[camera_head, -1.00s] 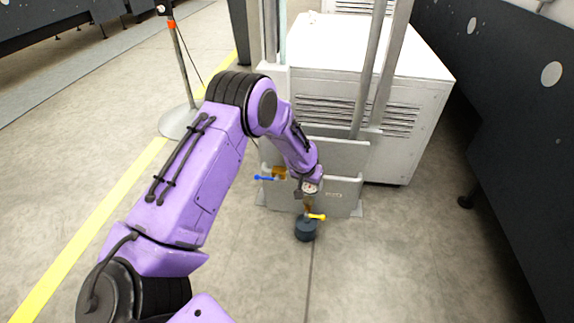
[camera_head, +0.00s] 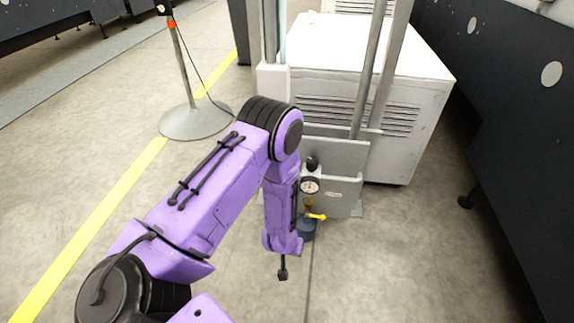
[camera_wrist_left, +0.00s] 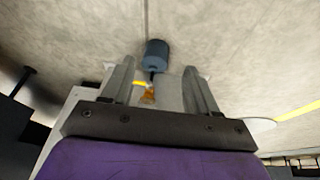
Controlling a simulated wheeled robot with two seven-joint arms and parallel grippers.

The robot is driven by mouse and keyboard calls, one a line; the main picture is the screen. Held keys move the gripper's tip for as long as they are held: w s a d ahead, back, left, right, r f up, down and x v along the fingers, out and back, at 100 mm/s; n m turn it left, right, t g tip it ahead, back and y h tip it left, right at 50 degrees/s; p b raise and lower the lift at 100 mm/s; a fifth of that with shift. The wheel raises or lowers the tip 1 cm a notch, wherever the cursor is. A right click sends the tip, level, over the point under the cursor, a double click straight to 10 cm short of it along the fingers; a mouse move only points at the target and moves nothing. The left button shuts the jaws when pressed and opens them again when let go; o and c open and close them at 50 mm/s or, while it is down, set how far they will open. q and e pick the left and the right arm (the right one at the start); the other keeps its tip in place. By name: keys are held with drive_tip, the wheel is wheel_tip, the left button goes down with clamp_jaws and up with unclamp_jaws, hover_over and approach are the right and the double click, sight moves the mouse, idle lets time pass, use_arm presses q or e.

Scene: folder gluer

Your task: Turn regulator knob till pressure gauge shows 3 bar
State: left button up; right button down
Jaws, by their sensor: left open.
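The regulator stands in front of a grey panel (camera_head: 345,195). Its black knob (camera_head: 312,162) is on top, with the round white pressure gauge (camera_head: 310,186) just below it. The gauge needle is too small to read. Below are a brass part (camera_head: 308,203), a yellow lever (camera_head: 318,217) and a dark blue-grey cylinder (camera_head: 306,230). My left wrist hangs just left of the regulator in the head view, and its fingers are hidden there. In the left wrist view my left gripper (camera_wrist_left: 159,66) is open and empty. The blue-grey cylinder (camera_wrist_left: 156,53) and an amber part (camera_wrist_left: 148,96) show beyond its fingers.
A white cabinet (camera_head: 390,60) with vents stands behind the panel, with metal posts (camera_head: 368,70) before it. A pole on a round base (camera_head: 195,120) stands at left. A dark machine (camera_head: 510,120) lines the right. The floor in front is clear.

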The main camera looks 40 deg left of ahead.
use_arm(q)
drive_tip(key=shift+s+d+f, duration=0.1)
drive_tip(key=shift+s+f, duration=0.05)
drive_tip(key=shift+s, duration=0.7)
